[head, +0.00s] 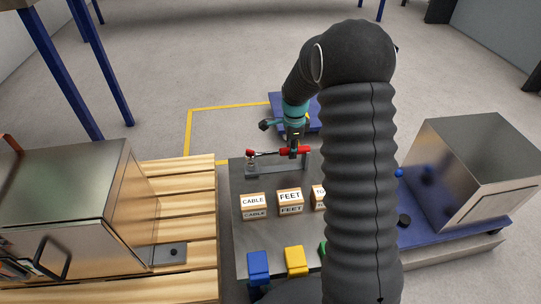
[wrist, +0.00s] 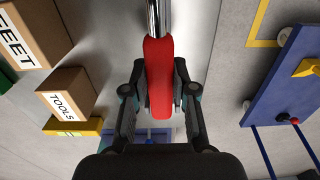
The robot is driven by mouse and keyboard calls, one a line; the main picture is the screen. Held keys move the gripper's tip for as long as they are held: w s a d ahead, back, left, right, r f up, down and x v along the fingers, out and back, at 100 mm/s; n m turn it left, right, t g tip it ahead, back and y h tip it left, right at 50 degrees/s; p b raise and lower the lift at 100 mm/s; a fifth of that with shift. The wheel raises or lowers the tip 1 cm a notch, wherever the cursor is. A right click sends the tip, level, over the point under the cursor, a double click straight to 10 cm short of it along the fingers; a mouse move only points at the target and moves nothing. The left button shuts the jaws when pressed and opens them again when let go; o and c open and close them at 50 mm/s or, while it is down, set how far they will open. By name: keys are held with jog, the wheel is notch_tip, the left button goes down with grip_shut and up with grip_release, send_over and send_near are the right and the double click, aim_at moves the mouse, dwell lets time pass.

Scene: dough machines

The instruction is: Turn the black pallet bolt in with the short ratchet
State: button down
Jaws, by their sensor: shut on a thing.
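My gripper (head: 294,143) is above the back of the grey table, shut on the red handle of a ratchet (head: 300,151). In the wrist view the red handle (wrist: 160,65) lies between the two fingers of my gripper (wrist: 158,90), and its metal shaft runs up out of the picture.
A steel machine (head: 70,195) stands on the pallet at left, another (head: 475,165) on a blue base at right. Boxes marked CABLE (head: 254,206) and FEET (head: 290,201), plus blue and yellow bins (head: 295,262), are on the table (head: 245,235). My arm hides its right part.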

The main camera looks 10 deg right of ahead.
jog(key=shift+r+p, duration=0.5)
jog(key=shift+r, duration=0.3)
jog(key=shift+r+p, duration=1.9)
jog(key=shift+r, duration=0.95)
